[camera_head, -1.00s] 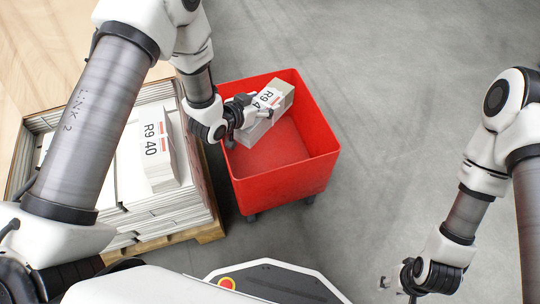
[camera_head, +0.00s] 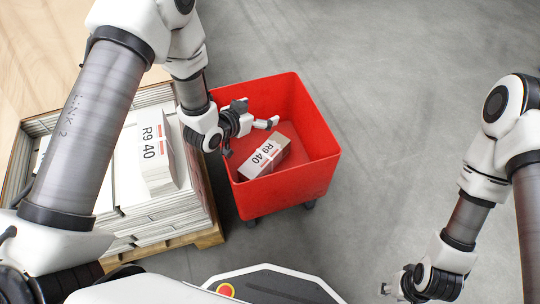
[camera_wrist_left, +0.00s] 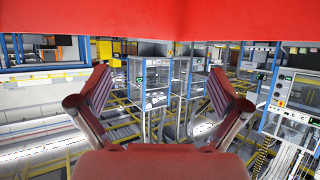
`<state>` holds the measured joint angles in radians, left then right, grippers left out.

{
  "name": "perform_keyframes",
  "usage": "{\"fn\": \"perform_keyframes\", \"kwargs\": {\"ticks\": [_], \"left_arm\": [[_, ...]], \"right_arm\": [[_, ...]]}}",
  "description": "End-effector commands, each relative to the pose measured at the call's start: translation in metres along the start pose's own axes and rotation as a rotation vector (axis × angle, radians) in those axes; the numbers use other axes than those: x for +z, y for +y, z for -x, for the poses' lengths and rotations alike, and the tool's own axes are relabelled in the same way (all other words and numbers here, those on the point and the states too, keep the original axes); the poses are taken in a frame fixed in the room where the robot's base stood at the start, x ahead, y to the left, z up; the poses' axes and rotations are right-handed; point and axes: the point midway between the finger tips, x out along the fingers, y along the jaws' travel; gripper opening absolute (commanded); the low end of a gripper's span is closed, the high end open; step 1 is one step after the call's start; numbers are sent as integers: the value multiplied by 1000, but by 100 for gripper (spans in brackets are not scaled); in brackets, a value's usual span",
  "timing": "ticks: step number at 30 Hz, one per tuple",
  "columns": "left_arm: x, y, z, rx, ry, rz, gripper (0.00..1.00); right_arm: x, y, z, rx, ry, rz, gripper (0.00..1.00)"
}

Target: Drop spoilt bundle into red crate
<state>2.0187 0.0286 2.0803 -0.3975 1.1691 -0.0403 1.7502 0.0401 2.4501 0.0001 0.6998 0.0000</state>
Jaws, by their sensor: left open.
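A white paper bundle (camera_head: 264,157) with an "R9 40" label lies tilted inside the red crate (camera_head: 322,160). My left gripper (camera_head: 255,113) is open and empty over the left part of the crate opening, above and apart from the bundle. In the left wrist view its two fingers (camera_wrist_left: 160,92) are spread with nothing between them. The red crate wall (camera_wrist_left: 160,20) fills the top of that view. My right gripper (camera_head: 387,286) hangs at the lower right, away from the crate, and its finger opening is unclear.
A pallet (camera_head: 205,238) with stacked papers (camera_head: 135,222) stands left of the crate. Another "R9 40" bundle (camera_head: 157,150) lies on that stack, partly beside my left arm. Grey floor (camera_head: 410,100) to the right of the crate is clear.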

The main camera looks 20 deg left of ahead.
Motion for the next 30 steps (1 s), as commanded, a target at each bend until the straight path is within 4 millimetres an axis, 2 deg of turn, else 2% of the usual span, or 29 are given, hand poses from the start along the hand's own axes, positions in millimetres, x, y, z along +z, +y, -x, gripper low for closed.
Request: {"fn": "perform_keyframes", "kwargs": {"ticks": [9,12,16,30], "left_arm": [[-1,0,79,-2,3,8,100],[-1,-1,96,-3,3,7,100],[-1,0,105,-1,4,3,100],[-1,0,105,-1,4,2,100]], "right_arm": [[0,0,0,0,0,0,40],[0,0,0,0,0,0,40],[0,0,0,0,0,0,40],[0,0,0,0,0,0,40]]}}
